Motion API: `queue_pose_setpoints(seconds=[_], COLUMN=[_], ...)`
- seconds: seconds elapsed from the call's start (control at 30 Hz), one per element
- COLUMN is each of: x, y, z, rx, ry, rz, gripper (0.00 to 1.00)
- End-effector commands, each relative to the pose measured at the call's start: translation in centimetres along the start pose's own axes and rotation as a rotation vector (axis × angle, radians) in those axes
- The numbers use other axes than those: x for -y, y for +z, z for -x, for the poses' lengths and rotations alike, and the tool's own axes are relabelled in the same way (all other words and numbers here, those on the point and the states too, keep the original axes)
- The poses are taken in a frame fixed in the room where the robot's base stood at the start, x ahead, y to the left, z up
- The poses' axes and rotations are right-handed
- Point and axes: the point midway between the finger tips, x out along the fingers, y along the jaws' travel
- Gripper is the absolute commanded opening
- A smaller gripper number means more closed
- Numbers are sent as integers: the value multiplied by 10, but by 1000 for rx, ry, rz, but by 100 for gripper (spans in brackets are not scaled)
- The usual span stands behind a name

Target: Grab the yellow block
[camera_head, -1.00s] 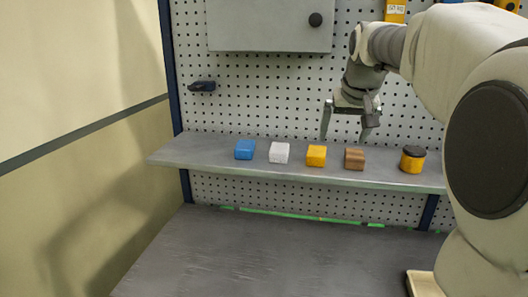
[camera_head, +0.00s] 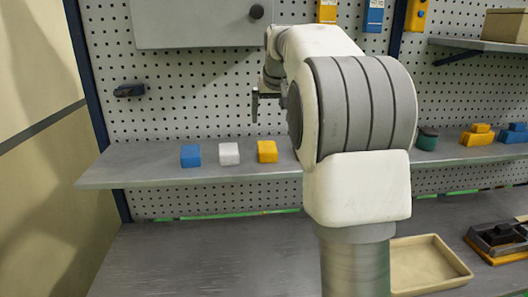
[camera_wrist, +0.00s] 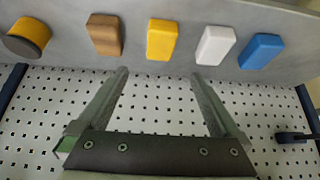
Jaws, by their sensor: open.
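The yellow block (camera_head: 267,151) sits on the grey shelf (camera_head: 140,167) to the right of the white block (camera_head: 229,154) and the blue block (camera_head: 190,155). In the wrist view the yellow block (camera_wrist: 161,40) lies beyond the fingertips, roughly between their lines, with the brown block (camera_wrist: 104,35) and the white block (camera_wrist: 215,45) on either side. My gripper (camera_wrist: 158,74) is open and empty, apart from every block. In the head view my gripper (camera_head: 255,105) is above the shelf near the yellow block, partly hidden by my arm.
A yellow canister with a dark lid (camera_wrist: 27,38) stands beyond the brown block; my arm hides both in the head view. A grey cabinet (camera_head: 190,22) hangs above. A tan tray (camera_head: 428,264) is on the lower table, whose left part is clear.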

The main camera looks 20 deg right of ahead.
Motion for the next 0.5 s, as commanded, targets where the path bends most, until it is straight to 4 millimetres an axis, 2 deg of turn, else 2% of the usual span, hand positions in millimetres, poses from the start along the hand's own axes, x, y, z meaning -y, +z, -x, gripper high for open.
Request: queue_pose_setpoints(seconds=[0.3, 0.5], x=[0, 0], y=[1, 0], z=[-70, -101], rx=[5, 3], ry=[0, 0], rz=[0, 0], gripper=[100, 100])
